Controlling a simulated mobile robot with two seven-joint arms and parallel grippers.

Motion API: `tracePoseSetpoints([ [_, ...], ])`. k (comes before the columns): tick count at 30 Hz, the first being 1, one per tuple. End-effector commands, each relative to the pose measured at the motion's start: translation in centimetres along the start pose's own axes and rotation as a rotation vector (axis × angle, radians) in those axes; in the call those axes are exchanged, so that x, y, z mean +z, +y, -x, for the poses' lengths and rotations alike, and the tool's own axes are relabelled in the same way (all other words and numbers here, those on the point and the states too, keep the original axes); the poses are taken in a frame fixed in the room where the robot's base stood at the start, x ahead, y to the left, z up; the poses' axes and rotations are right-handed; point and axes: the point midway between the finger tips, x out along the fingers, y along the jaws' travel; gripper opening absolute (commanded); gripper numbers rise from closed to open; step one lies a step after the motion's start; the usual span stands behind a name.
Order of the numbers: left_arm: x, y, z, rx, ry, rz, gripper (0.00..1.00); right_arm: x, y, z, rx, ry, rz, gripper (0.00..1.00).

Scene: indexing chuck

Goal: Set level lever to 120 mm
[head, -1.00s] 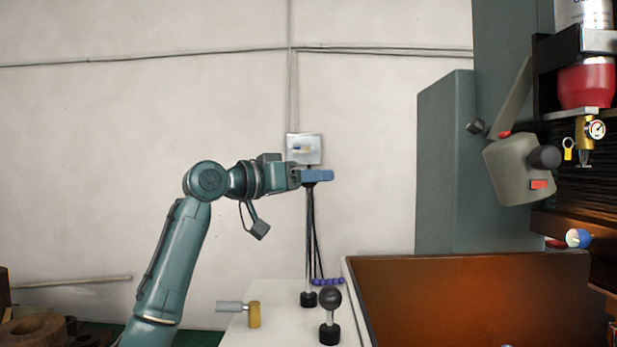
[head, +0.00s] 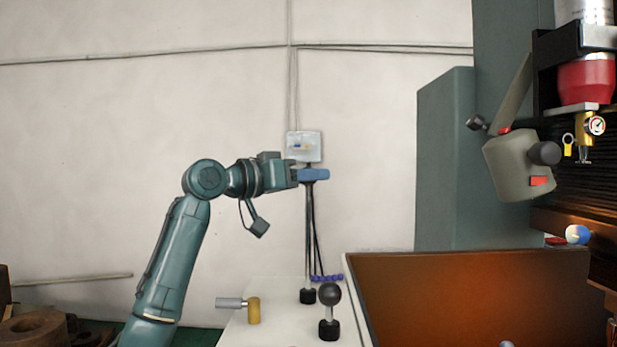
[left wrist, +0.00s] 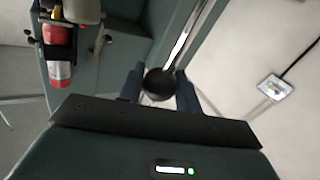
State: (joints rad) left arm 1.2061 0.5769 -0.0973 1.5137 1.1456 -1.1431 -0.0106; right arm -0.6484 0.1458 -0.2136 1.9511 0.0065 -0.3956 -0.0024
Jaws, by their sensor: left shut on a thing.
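My left gripper (head: 314,175) is in the upper middle of the head view, at the top of a tall thin upright lever (head: 308,235). The lever rises from a black base (head: 308,297) on a pale surface. In the left wrist view my blue fingers are closed around a dark round knob (left wrist: 159,84). The fingers hide this knob in the head view. A shorter lever with a black ball knob (head: 329,294) stands in front, apart from the gripper. No scale or mm reading can be made out. My right gripper is not in view.
A brass piece with a grey handle (head: 240,304) lies left of the levers. Blue beads (head: 327,278) sit beside the tall lever's base. A brown tray (head: 460,300) and a grey-green machine column (head: 445,160) stand to the right. A wall plate (head: 304,147) is behind the gripper.

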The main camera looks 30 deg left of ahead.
Motion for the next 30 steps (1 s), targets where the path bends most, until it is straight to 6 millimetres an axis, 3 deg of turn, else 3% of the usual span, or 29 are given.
tracePoseSetpoints([
  [3,2.6,-0.5,-0.1,0.0,-0.007,0.001,0.0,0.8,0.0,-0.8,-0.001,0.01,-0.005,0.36],
  [6,3.9,-0.7,0.0,0.001,-0.006,0.001,0.0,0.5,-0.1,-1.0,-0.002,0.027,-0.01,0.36],
  [14,3.7,-0.7,0.0,0.0,-0.005,0.001,0.0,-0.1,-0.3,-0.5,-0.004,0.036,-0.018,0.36],
  [15,3.7,-0.7,0.0,0.0,-0.005,0.001,0.35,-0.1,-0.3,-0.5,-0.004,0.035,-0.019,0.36],
  [22,3.6,-0.7,0.0,0.0,-0.004,0.0,0.53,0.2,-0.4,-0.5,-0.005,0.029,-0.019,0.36],
  [30,3.7,-0.7,0.1,0.0,-0.003,0.0,0.54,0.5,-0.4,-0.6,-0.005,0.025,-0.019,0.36],
])
